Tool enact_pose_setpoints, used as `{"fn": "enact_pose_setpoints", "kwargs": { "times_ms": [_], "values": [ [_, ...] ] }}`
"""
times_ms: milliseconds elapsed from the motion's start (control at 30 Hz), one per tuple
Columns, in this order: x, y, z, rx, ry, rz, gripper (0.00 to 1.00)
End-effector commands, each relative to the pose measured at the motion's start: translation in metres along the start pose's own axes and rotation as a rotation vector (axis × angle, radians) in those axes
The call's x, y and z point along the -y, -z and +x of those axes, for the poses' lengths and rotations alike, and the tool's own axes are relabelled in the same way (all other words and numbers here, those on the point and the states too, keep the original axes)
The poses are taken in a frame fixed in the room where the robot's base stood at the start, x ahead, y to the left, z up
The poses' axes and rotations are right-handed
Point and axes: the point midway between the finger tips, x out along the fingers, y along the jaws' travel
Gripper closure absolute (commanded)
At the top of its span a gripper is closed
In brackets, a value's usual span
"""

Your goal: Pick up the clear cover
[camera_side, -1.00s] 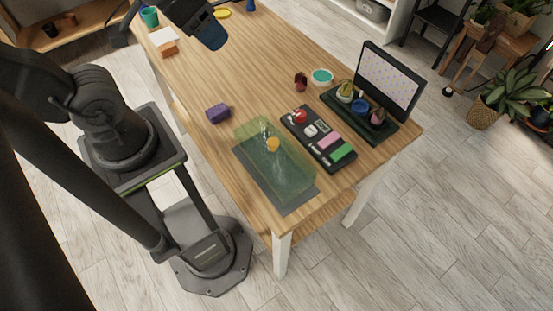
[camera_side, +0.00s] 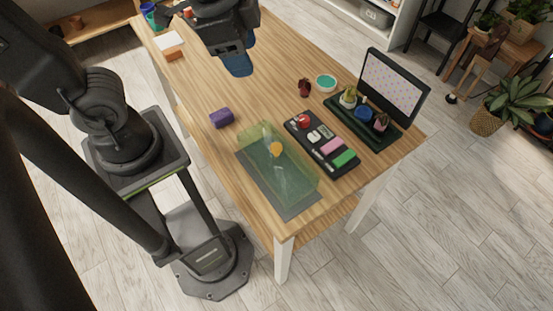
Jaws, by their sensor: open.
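The clear cover (camera_side: 293,172) is a see-through, greenish box near the table's front edge. It stands on a dark grey mat (camera_side: 290,209). A small orange-yellow thing (camera_side: 277,149) shows through it, with something pale beside it that I cannot make out. My gripper (camera_side: 238,68) is above the table, beyond and up from the cover in the picture, well apart from it. Its blue fingers point down, and it is open with nothing seen in it. The gap between the fingers is hard to see from this side.
A purple block (camera_side: 221,118) lies just left of the cover. A black tray (camera_side: 327,158) with several small items lies close on its right. Behind are a dark green tray (camera_side: 389,138) with small pots, an upright dotted panel (camera_side: 393,84) and a teal-filled bowl (camera_side: 326,83).

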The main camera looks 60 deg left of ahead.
Motion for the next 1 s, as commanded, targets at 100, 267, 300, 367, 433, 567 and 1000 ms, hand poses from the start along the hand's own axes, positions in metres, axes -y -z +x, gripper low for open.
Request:
{"fn": "enact_pose_setpoints", "kwargs": {
  "times_ms": [100, 267, 300, 367, 433, 567, 1000],
  "values": [
    [-0.021, 0.022, 0.027, 0.086, -0.086, 0.346, 0.44],
    [-0.046, 0.039, 0.056, 0.151, -0.18, 0.71, 0.44],
    [-0.051, 0.042, 0.061, 0.161, -0.198, 0.772, 0.44],
    [-0.056, 0.044, 0.067, 0.171, -0.219, 0.845, 0.44],
    [-0.06, 0.046, 0.071, 0.178, -0.233, 0.897, 0.44],
    [-0.063, 0.043, 0.083, 0.184, -0.244, 0.926, 0.44],
    [-0.071, 0.025, 0.151, 0.182, -0.241, 0.92, 0.44]
  ]
}}
